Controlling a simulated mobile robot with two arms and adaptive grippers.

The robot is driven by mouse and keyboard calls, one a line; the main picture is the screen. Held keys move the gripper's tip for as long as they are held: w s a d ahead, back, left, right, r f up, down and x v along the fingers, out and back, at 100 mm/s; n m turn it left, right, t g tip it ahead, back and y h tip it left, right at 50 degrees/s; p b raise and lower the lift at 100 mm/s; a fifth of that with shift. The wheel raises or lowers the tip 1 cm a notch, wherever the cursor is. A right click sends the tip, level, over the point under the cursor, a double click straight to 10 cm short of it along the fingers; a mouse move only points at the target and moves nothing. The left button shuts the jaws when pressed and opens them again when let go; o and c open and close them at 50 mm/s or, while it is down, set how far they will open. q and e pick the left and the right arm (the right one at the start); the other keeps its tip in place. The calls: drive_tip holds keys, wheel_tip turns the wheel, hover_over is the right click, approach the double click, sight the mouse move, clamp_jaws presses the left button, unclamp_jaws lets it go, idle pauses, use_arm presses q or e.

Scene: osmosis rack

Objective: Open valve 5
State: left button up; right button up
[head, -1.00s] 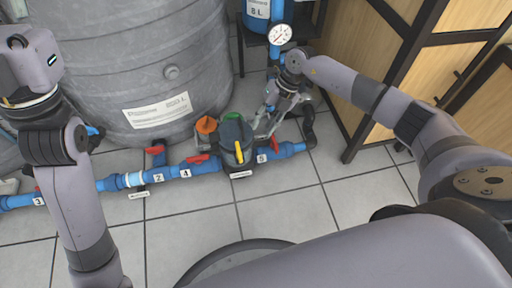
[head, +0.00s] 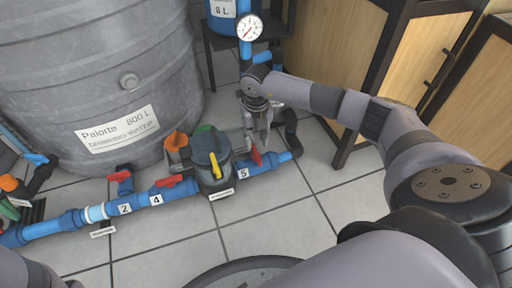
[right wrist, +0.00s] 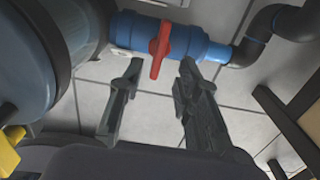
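Valve 5 is on the blue pipe (head: 272,162), beside the label "5" (head: 243,174). Its red handle (head: 256,157) also shows in the right wrist view (right wrist: 160,48), lying across the pipe. My right gripper (head: 259,138) is just behind and above this handle in the head view. In the right wrist view, its two dark fingers (right wrist: 160,68) are open, with the lower end of the handle in line with the gap between their tips. No contact can be made out. My left gripper is out of view; only part of my left arm shows at the lower left.
A pump with a yellow handle (head: 215,168) stands left of valve 5. Red-handled valves 4 (head: 170,181) and 2 (head: 120,174) are further left. A grey tank (head: 90,75), a pressure gauge (head: 249,27) and a wooden cabinet (head: 335,50) stand behind. The front floor is clear.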

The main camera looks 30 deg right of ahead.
sight(256, 152)
wheel_tip(256, 152, down, 6)
drive_tip(key=b, duration=0.3)
drive_tip(key=shift+f, duration=0.25)
clamp_jaws()
